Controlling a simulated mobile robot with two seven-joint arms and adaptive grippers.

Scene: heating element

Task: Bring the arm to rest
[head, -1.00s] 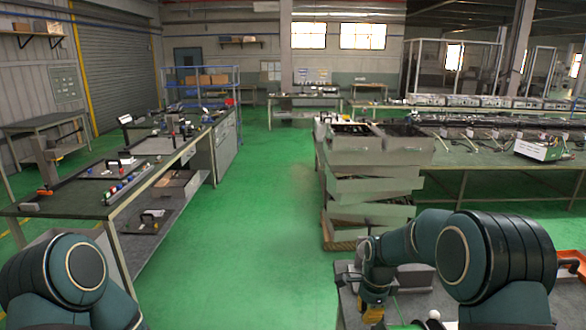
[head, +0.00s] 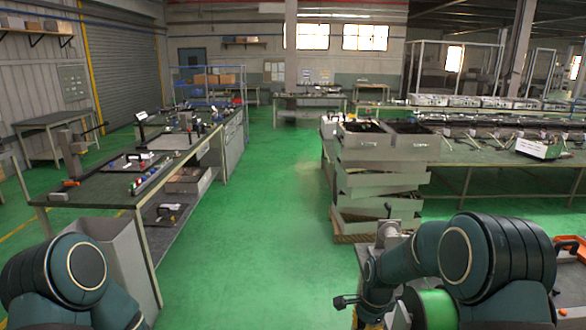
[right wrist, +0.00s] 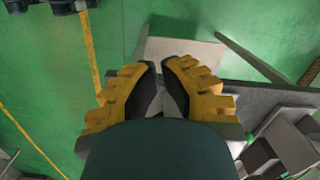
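My right arm (head: 470,260) is bent at the lower right of the head view, with its forearm reaching left and down. My right gripper (right wrist: 163,75) shows in the right wrist view, its yellow fingers with dark pads brought together and nothing visible held between them. I cannot make out its fingertips in the head view. My left arm (head: 70,275) shows only as a rounded link at the lower left of the head view. My left gripper is out of view.
A green spool (head: 434,309) sits close by my right arm, with an orange tray (head: 570,246) at the right edge. Stacked grey crates (head: 378,185) stand ahead on the right. A workbench (head: 100,190) runs along the left. The green floor (head: 265,220) between is clear.

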